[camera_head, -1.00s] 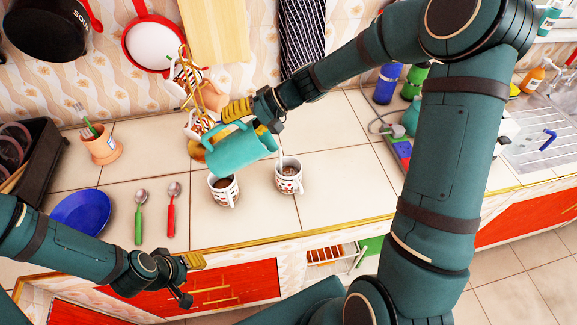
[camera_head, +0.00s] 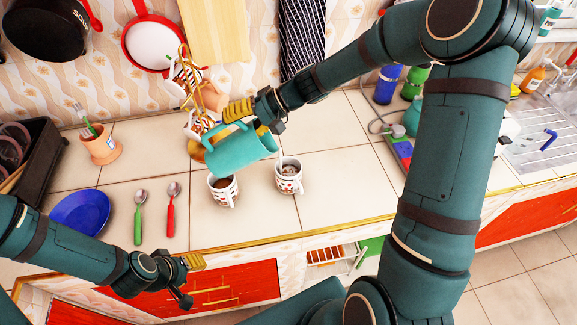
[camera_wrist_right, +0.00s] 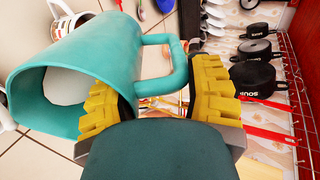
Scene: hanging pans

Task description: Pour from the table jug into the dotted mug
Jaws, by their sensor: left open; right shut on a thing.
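The teal jug (camera_head: 243,150) is tilted above the counter, its mouth toward the lower right. My right gripper (camera_head: 250,121) is shut on its handle; the jug and handle also show in the right wrist view (camera_wrist_right: 92,62). A thin pale streak runs from the jug's rim toward the right mug (camera_head: 289,182), which stands upright with pale stuff on a brown content. The left mug (camera_head: 223,193) stands upright under the jug, with brown content. Both mugs are white with red marks; I cannot tell which is dotted. My left gripper (camera_head: 190,279) is open and empty at the counter's front.
A blue plate (camera_head: 80,214), a green spoon (camera_head: 139,218) and a red spoon (camera_head: 172,210) lie on the left counter. A gold mug stand (camera_head: 190,95) stands close behind the jug. Pans hang on the back wall. The counter right of the mugs is clear.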

